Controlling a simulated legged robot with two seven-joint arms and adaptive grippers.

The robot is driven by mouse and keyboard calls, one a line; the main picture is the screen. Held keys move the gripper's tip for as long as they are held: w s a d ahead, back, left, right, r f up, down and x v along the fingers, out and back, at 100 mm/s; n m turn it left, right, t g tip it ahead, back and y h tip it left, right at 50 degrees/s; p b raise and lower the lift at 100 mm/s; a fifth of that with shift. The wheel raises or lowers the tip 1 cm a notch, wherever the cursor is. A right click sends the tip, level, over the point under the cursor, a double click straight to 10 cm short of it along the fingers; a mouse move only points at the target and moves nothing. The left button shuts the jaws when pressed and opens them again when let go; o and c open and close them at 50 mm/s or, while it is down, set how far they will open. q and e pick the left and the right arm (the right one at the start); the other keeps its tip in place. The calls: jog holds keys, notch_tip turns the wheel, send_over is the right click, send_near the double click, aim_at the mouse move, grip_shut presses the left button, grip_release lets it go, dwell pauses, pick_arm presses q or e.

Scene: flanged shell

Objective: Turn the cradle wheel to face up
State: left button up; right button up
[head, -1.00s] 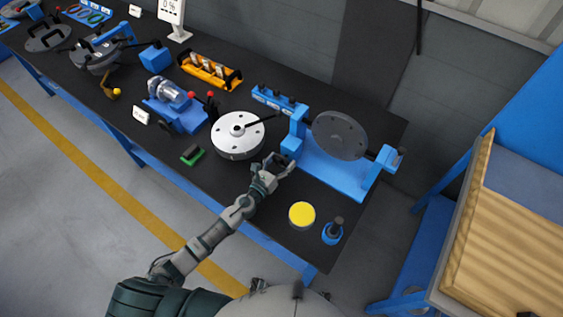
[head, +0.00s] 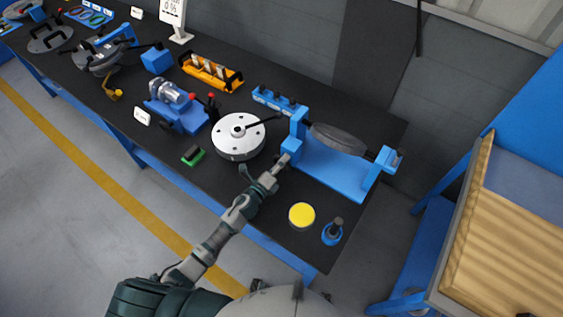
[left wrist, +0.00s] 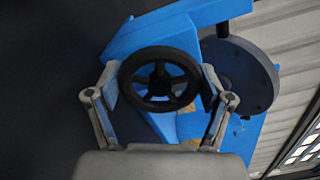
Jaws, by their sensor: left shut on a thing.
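The blue cradle (head: 335,172) stands at the right end of the black bench. The grey disc (head: 338,138) is mounted between its two uprights and now shows as a thin ellipse, tilted nearly edge-on to the head camera. In the left wrist view the disc (left wrist: 240,75) is behind the blue upright at right. A black spoked handwheel (left wrist: 159,78) is on the cradle's left end. My left gripper (left wrist: 160,90) is shut on this handwheel, one finger at each side of its rim; it also shows in the head view (head: 279,168). My right gripper is not in view.
A white round flange (head: 238,136) with a black lever stands left of the cradle. A yellow-topped disc (head: 301,215) and a blue holder (head: 332,232) sit near the bench's front right. A green-and-black block (head: 193,155) lies further left.

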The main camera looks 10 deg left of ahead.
pick_arm(q)
jog(key=shift+w+a+r+n, duration=0.15)
jog(key=shift+r+n, duration=0.05)
jog(key=shift+n, duration=0.8)
jog(key=n+p, duration=0.1)
jog(key=n, duration=0.2)
jog(key=shift+f+n, duration=0.15)
jog(key=shift+n, duration=0.25)
jog(key=shift+f+n+p, duration=0.15)
jog(key=shift+n+p, duration=0.25)
jog(key=shift+n, duration=0.3)
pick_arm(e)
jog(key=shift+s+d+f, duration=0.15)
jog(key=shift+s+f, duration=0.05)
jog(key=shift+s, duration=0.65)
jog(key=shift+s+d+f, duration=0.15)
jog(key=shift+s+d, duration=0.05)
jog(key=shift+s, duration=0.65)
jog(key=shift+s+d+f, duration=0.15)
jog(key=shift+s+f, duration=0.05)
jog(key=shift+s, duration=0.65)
pick_arm(q)
jog(key=o, duration=1.1)
jog(key=shift+f, duration=0.1)
jog(key=shift+c, duration=0.2)
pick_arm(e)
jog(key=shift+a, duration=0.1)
